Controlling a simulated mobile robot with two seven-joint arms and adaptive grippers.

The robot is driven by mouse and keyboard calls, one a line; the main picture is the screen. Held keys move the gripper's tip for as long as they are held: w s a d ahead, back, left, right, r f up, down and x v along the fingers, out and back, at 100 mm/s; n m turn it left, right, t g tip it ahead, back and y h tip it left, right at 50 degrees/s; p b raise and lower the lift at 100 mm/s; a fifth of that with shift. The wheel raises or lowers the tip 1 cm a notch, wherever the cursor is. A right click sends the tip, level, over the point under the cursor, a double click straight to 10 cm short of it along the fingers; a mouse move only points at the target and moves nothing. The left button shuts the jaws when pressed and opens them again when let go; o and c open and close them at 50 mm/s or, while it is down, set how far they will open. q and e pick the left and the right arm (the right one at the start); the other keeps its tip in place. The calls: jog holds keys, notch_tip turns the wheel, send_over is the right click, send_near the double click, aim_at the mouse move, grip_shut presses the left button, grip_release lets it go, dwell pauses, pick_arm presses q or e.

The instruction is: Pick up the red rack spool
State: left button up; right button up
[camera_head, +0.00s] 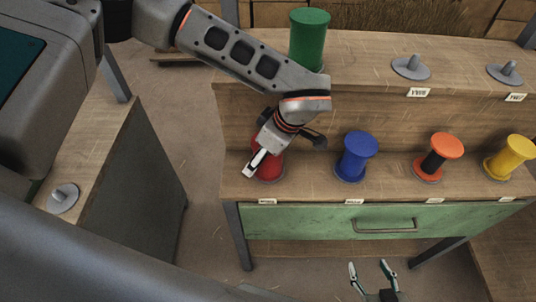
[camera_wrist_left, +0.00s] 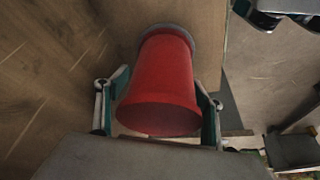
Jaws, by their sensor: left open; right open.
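The red rack spool (camera_head: 271,168) stands on the lower shelf of the rack at its left end, partly hidden by my left gripper (camera_head: 255,163). In the left wrist view the red spool (camera_wrist_left: 160,82) lies between the two fingers of my left gripper (camera_wrist_left: 160,108), one finger on each side. The fingers are open; I cannot tell whether either touches the spool. My right gripper (camera_head: 372,275) is open and empty at the bottom of the head view, low in front of the rack, away from the spools.
On the lower shelf (camera_head: 310,187) stand a blue spool (camera_head: 357,156), an orange and black spool (camera_head: 438,157) and a yellow spool (camera_head: 511,157). A green spool (camera_head: 309,38) and empty pegs (camera_head: 411,67) are on the upper shelf. A side table (camera_head: 108,165) with a peg (camera_head: 63,197) stands left.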

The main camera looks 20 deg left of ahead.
pick_arm(q)
jog(key=c, duration=1.4)
jog(key=shift+r+p, duration=0.35)
jog(key=shift+r, duration=0.2)
jog(key=r+p, duration=0.1)
jog(key=r, duration=0.1)
jog(key=r+p, duration=0.1)
jog(key=r, duration=0.1)
jog(key=d+r+p, duration=0.1)
jog(key=r+p, duration=0.1)
jog(key=shift+s+r, duration=0.1)
jog(key=shift+s+d+f+b, duration=0.1)
jog(key=shift+s+d+b, duration=0.55)
jog(key=shift+d, duration=2.1)
jog(key=shift+s+d+f+b, duration=0.1)
jog(key=shift+s+d+b, duration=0.5)
jog(key=shift+d, duration=2.2)
jog(key=shift+s+d+b, duration=0.3)
jog(key=shift+s+d, duration=0.65)
jog(key=shift+d, duration=1.8)
